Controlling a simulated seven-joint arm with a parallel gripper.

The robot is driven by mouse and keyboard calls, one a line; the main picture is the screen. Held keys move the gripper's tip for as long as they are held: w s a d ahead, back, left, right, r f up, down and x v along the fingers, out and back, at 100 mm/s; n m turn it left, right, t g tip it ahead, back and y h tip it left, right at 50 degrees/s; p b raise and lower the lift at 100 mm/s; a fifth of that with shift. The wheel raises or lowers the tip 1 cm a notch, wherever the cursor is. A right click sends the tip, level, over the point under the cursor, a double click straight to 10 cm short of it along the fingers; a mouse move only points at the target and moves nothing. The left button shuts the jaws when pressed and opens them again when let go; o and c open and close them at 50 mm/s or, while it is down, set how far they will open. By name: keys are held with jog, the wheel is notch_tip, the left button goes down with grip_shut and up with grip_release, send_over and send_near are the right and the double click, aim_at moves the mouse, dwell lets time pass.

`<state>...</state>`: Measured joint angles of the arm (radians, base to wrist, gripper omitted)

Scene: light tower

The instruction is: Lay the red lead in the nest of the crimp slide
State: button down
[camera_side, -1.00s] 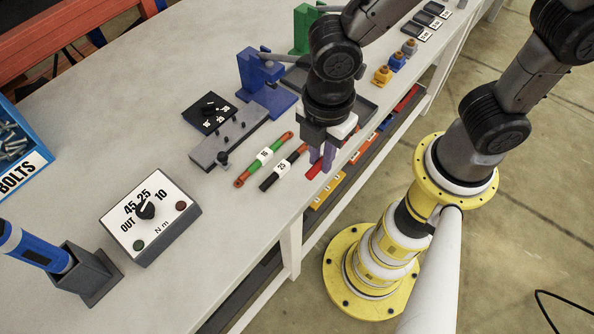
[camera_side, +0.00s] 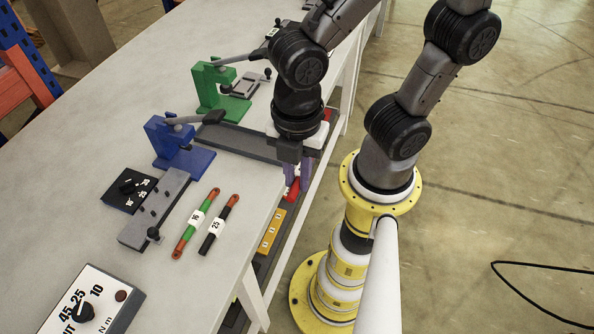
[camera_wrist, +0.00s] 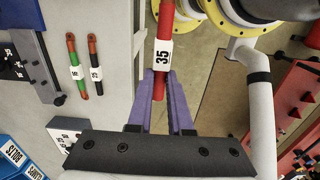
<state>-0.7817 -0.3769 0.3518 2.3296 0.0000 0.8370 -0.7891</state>
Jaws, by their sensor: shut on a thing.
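My gripper (camera_wrist: 165,95) is shut on the red lead (camera_wrist: 165,25), which carries a white 35 label. In the side view my gripper (camera_side: 299,172) is at the table's right edge, and only a little of the red lead (camera_side: 290,190) shows below the fingers. In the wrist view the lead hangs clear of the table top, beyond its edge. The grey slide bar (camera_side: 160,205), with pegs and a black knob, lies on the table left of the gripper, beside the blue press (camera_side: 180,150). I cannot make out a nest in it.
A green-red lead (camera_side: 205,207) labelled 16 and a black lead (camera_side: 230,207) labelled 25 lie beside the slide bar. A torque box (camera_side: 115,290) is at the front.

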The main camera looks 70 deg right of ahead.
jog(key=shift+w+a+r, duration=0.15)
jog(key=w+a+r+n, duration=0.1)
jog(key=w+a+r, duration=0.1)
jog(key=w+a, duration=0.45)
jog(key=w+a+r, duration=0.2)
jog(key=w+a, duration=0.2)
jog(key=w, duration=0.6)
jog(key=shift+m, duration=0.4)
jog(key=w+f, duration=0.3)
jog(key=w, duration=0.1)
jog(key=w+f, duration=0.3)
jog(key=w, duration=0.1)
jog(key=w+f, duration=0.2)
jog(key=w, duration=0.2)
jog(key=shift+w+d+f, duration=0.15)
jog(key=shift+w+f, duration=0.15)
jog(key=shift+f, duration=0.1)
jog(key=shift+w+d+f, duration=0.1)
jog(key=shift+d+f, duration=0.1)
